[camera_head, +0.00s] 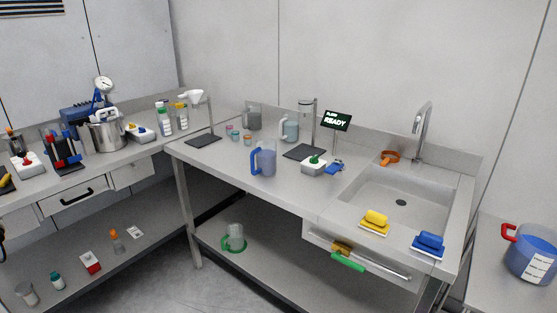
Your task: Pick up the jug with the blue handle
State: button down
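The jug with the blue handle (266,159) stands upright on the steel worktop, left of the sink and near the front edge. It is translucent with a bluish tint, and its blue handle (254,162) is on its left side. My gripper is not in this view.
A control box with a green button (314,166) stands right of the jug. Small coloured cups (236,135) and a stand base (203,140) lie behind and left. Worktop in front of the blue-handled jug is clear.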

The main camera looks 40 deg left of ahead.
aim_at(266, 151)
jog(key=u, duration=1.55)
jog(key=i, duration=0.05)
jog(key=u, duration=0.3)
